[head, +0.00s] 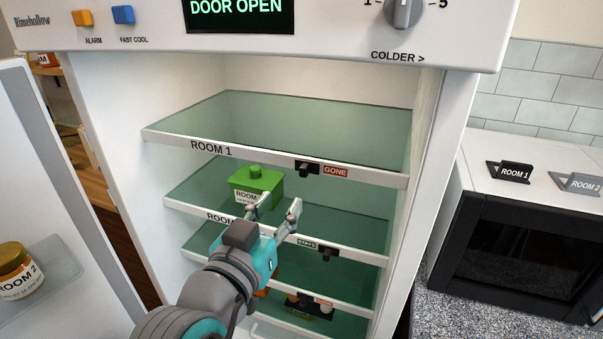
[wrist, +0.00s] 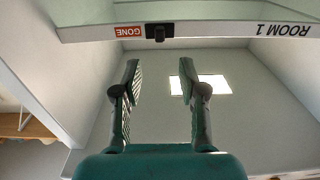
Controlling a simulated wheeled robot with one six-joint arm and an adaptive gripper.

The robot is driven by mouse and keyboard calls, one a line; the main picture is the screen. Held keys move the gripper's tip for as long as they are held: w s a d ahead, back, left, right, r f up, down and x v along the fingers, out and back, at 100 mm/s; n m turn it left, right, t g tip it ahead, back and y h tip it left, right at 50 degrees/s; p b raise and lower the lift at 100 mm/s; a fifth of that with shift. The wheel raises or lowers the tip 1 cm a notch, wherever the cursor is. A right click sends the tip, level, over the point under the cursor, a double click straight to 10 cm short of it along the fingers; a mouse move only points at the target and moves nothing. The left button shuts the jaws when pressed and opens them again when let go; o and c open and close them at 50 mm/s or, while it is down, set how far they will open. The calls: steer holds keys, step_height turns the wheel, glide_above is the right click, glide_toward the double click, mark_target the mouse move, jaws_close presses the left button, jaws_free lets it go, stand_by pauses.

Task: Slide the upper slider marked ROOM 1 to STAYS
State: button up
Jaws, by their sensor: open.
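The upper slider (head: 306,169) is a small black knob on the white front rail of the top shelf (head: 207,147), which is marked ROOM 1. It sits just left of a red GONE label (head: 335,171); no STAYS word shows on this rail. In the wrist view the rail is upside down, with the slider (wrist: 159,33) beside the GONE label (wrist: 128,31) and ROOM 1 (wrist: 287,30) to the right. My gripper (head: 280,208) is open and empty, below the rail and apart from the slider. The wrist view shows its fingers (wrist: 159,75) spread, lined up under the slider.
A green lidded box (head: 262,184) stands on the shelf below. That shelf's rail has another slider (head: 327,254) beside a green STAYS label (head: 306,244). The open fridge door (head: 45,180) is at left. A jar (head: 15,270) sits in it.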

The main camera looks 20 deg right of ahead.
mark_target(302, 173)
steer(key=x, duration=1)
steer(key=shift+w+d+r, duration=0.1)
steer(key=shift+w+d, duration=0.1)
steer(key=shift+w, duration=0.1)
jaws_close()
